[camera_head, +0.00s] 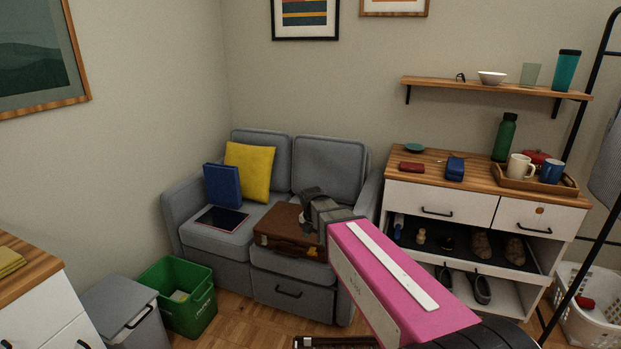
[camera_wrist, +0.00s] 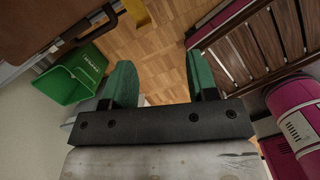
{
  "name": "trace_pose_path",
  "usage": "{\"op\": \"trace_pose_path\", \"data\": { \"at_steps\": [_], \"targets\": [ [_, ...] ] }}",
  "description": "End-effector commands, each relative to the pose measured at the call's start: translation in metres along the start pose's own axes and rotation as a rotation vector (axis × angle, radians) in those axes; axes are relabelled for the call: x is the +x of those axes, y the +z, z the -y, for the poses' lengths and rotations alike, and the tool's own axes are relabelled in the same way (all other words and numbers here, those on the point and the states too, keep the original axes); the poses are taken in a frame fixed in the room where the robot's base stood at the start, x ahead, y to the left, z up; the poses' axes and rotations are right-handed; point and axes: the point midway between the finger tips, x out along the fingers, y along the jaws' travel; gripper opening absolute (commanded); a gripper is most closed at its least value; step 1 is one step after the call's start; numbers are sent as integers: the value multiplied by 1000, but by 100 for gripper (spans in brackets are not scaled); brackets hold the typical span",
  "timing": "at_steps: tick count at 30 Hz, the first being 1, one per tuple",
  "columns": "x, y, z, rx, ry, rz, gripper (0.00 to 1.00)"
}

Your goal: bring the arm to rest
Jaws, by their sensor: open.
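My gripper (camera_wrist: 160,78) is open and empty. Its two green fingers stand apart in the wrist view, with wood floor showing between them. In the head view my pink arm reaches up from the lower right, and its grey and dark end (camera_head: 312,200) shows in front of the sofa (camera_head: 222,240) and the brown suitcase (camera_head: 280,232). I cannot make out the fingers clearly there. No object is held.
A green bin (camera_head: 190,300) stands left of the sofa and also shows in the wrist view (camera_wrist: 68,88). A grey lidded bin (camera_head: 118,310) is beside it. A white drawer cabinet (camera_head: 440,204) with a tray (camera_head: 508,181) stands right. Some floor is free below the gripper.

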Motion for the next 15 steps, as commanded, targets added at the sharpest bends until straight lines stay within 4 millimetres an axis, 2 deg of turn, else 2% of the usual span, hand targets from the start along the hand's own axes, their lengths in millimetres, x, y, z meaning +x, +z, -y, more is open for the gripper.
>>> {"op": "trace_pose_path", "data": {
  "at_steps": [1, 3, 15],
  "targets": [
    [3, 0, 15, 99, -4, -6, 53],
    [8, 1, 30, 261, -9, -14, 53],
    [30, -1, 119, 1191, -61, -43, 53]
  ]
}}
